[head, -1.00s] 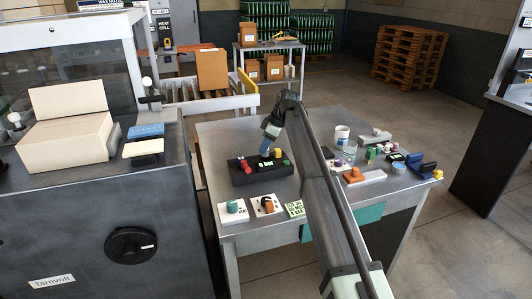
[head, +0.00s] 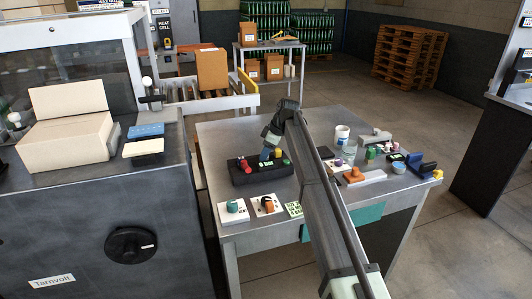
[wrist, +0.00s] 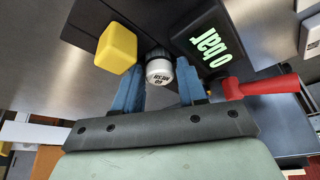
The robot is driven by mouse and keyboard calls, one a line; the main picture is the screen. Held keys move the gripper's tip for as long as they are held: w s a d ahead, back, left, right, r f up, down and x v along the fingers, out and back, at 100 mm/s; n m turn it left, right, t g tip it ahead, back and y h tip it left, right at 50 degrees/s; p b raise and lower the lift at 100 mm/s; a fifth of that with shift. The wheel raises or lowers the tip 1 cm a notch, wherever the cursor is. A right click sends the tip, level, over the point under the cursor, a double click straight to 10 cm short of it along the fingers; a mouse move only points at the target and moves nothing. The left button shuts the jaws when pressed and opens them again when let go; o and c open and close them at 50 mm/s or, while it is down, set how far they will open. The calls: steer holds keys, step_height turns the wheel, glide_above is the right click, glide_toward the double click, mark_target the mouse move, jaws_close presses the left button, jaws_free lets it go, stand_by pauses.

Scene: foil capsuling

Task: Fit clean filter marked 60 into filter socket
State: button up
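The filter marked 60 (wrist: 160,71) is a white-ended cylinder reading "60 MESH" with a dark collar behind it. In the wrist view it stands between the blue fingers of my gripper (wrist: 160,88), with a visible gap on the right finger's side. My gripper looks open around it. The filter sits at the dark block (wrist: 95,22); the socket itself is hidden behind it, so I cannot tell how deep it is. In the head view my gripper (head: 266,154) is low over the dark block (head: 243,176).
A yellow knob (wrist: 116,48), a "0 bar" display (wrist: 208,45) and a red lever (wrist: 262,86) stand close around the fingers. White plates with a green knob (head: 232,206) and an orange knob (head: 268,205) lie in front. More parts crowd the table's right side.

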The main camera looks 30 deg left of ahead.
steer(key=v, duration=1.2)
steer(key=shift+r, duration=0.25)
steer(key=shift+w, duration=0.15)
